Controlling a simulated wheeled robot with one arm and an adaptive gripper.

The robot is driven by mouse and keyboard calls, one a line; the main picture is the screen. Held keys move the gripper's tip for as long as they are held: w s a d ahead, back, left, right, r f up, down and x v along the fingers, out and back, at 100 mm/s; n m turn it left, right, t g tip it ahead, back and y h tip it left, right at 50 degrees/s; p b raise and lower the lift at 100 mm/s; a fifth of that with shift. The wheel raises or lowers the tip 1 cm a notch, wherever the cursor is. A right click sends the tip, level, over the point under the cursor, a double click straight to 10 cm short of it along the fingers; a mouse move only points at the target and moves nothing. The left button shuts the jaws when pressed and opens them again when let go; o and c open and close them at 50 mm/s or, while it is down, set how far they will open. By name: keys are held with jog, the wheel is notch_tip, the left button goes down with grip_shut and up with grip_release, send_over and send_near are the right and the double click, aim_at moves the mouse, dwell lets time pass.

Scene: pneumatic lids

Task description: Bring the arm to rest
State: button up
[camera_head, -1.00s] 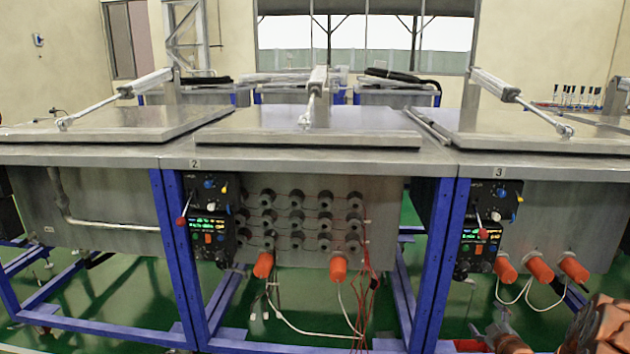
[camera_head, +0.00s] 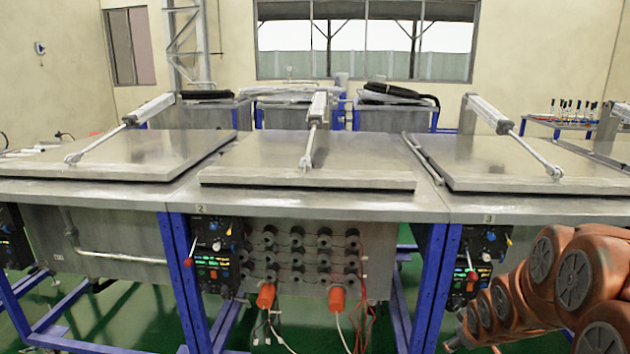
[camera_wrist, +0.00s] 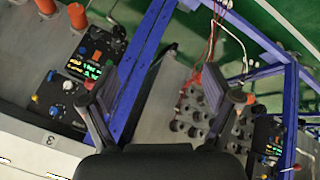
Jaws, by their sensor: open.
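My arm (camera_head: 560,280) is folded at the lower right of the head view, in front of station 3. My gripper (camera_wrist: 158,82) shows in the wrist view, with two dark fingers wide apart and nothing between them. It points down towards the bench fronts. Station 3's control box (camera_wrist: 92,62) is left of the fingers, and station 2's control box (camera_wrist: 268,135) is at the lower right. The gap between the fingers shows grey panel and a blue leg. The gripper itself is not clearly seen in the head view.
The left lid (camera_head: 120,155), middle lid (camera_head: 290,165) and right lid (camera_head: 530,168) lie flat on the benches, each with a pneumatic cylinder. Levers with red knobs stick out from the control boxes.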

jog(key=s+a+r+m+g+p, duration=0.1)
jog(key=s+a+r+g+p, duration=0.2)
jog(key=s+r, duration=0.4)
jog(key=s+a+r+m+g+y+p, duration=0.1)
jog(key=s+a+r+p, duration=0.5)
jog(key=s, duration=1)
jog(key=s+a+r+m+g+p, duration=0.2)
jog(key=s+a+r+g+p, duration=0.2)
jog(key=s+a+r, duration=0.3)
jog(key=s+r, duration=0.2)
jog(key=s, duration=0.3)
jog(key=shift+s+m+g+y, duration=0.3)
jog(key=shift+y, duration=0.1)
